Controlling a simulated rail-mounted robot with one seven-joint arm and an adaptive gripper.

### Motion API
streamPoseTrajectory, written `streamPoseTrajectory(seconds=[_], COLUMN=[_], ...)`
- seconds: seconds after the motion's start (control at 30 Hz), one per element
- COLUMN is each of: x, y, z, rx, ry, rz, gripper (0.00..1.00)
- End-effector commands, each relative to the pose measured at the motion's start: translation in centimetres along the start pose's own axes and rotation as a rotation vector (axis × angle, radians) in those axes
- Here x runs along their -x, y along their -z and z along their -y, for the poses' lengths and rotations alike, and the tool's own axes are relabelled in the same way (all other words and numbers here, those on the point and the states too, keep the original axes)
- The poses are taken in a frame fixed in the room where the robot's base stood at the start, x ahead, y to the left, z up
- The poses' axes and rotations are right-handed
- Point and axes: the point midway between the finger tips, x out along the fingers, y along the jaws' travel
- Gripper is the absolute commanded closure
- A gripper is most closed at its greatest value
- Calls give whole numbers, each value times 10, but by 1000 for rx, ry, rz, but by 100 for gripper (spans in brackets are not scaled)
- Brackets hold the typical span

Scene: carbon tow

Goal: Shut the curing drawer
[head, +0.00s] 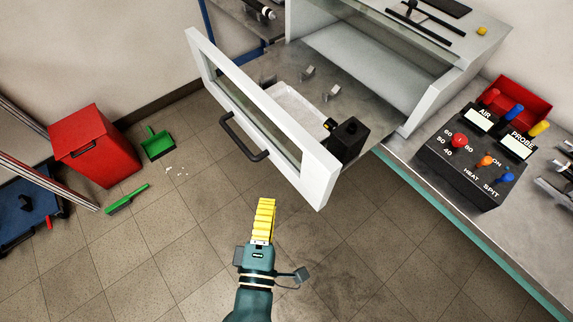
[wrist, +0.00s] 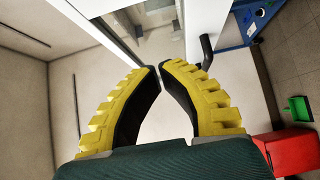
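The curing drawer (head: 318,182) has a white-framed front with a clear window and stands pulled well out of its pale cabinet (head: 440,88). A dark bar handle (head: 243,138) is on its outer face. A white tray (head: 290,105) and a black block (head: 347,138) sit inside the drawer. My gripper (head: 265,200), with yellow ribbed fingers, is in front of the drawer's face, below the handle in the picture and apart from it. In the wrist view its fingertips (wrist: 160,67) nearly meet with nothing between them; the handle (wrist: 206,50) shows just beyond them to the right.
A bench (head: 400,152) on the right carries a black control box (head: 463,170) with coloured knobs and a red bin (head: 520,98). A red container (head: 95,145), green dustpan (head: 157,143) and brush (head: 126,198) are on the floor at left. The floor before the drawer is clear.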

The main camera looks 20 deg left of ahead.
Motion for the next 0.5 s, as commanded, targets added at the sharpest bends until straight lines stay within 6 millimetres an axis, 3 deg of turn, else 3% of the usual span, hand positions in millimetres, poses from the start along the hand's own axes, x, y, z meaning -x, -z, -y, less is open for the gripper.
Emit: streamPoseTrajectory(seconds=[0.3,0.5], x=[-72,-96], y=[-1,-22], z=[-4,-5], rx=[-2,-1], ry=[-4,-1], rz=[2,4], gripper=[100,100])
